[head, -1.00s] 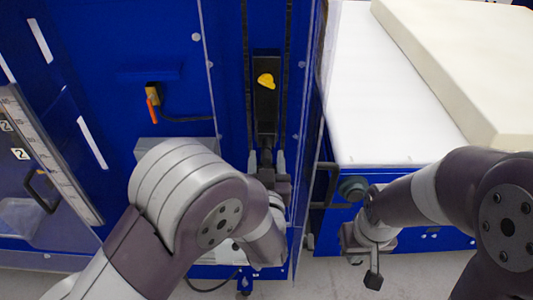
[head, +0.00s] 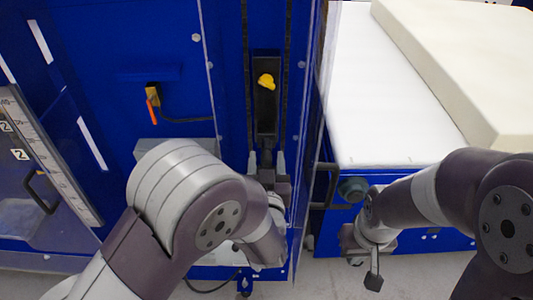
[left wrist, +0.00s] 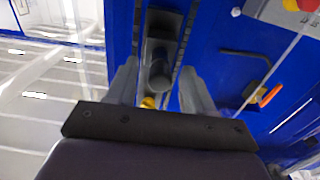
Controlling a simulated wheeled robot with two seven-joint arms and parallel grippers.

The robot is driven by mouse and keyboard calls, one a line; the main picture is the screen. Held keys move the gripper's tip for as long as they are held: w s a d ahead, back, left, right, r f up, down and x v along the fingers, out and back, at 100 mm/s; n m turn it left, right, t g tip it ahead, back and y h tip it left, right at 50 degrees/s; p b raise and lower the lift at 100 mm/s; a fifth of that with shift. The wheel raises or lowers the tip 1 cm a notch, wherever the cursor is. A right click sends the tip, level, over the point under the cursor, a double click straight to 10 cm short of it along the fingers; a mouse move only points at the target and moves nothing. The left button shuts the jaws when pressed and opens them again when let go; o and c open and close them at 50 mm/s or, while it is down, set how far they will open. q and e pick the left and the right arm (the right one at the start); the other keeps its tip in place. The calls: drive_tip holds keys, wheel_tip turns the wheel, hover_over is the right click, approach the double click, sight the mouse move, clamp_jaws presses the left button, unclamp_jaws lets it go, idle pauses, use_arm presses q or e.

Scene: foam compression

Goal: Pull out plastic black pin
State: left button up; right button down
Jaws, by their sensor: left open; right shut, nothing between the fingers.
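A black upright part (head: 265,110) with a yellow knob (head: 266,81) sits in the slot of the blue machine. My left gripper (head: 266,160) is open just below it, with its fingers pointing up along the slot. In the left wrist view, a dark rounded pin-like piece (left wrist: 159,70) shows between the open fingers, with gaps on both sides. A bit of yellow (left wrist: 148,102) shows beneath it, partly hidden by my gripper. I cannot tell for sure whether this piece is the pin. My right gripper (head: 373,281) is shut and empty, low at the right.
A clear panel edge (head: 309,120) runs just right of the slot. An orange-handled valve (head: 152,108) with a cable is on the left. A white table (head: 385,110) bears a cream foam block (head: 470,60) at the right. A black handle (head: 325,185) sticks out beside the table.

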sight(266, 163)
idle(0.3)
use_arm(q)
clamp_jaws()
drive_tip(key=shift+s, duration=0.15)
drive_tip(key=shift+s, duration=2.9)
